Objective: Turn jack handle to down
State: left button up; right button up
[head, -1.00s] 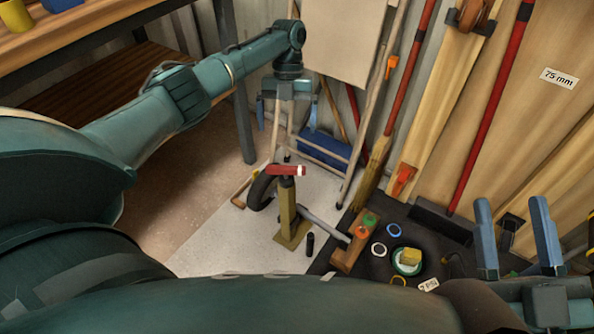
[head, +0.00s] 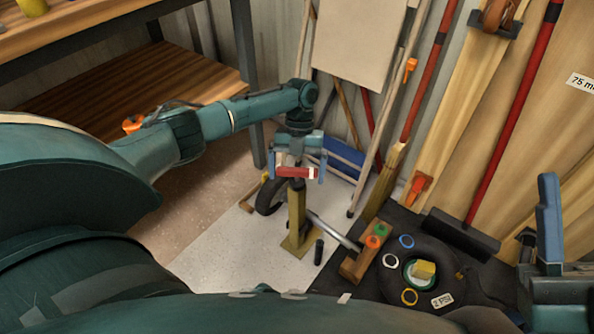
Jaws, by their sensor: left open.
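The jack is an olive upright post (head: 297,222) on a square foot, standing on the pale floor mat. A red handle (head: 294,172) with a white end lies across its top, about level. My left gripper (head: 298,172) points down over the jack top. Its two blue fingers are open, one at each end of the red handle; I cannot tell whether they touch it. A grey bar (head: 333,232) slopes from the jack foot to the right. My right gripper shows only one blue finger (head: 550,222) at the right edge; its other finger is out of view.
A wooden block (head: 354,267) with orange and green knobs stands right of the jack. Poles and boards lean on the wall; a workbench (head: 180,85) is upper left.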

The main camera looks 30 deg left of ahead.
pick_arm(q)
jog(key=shift+c, duration=0.4)
jog(key=c, duration=0.5)
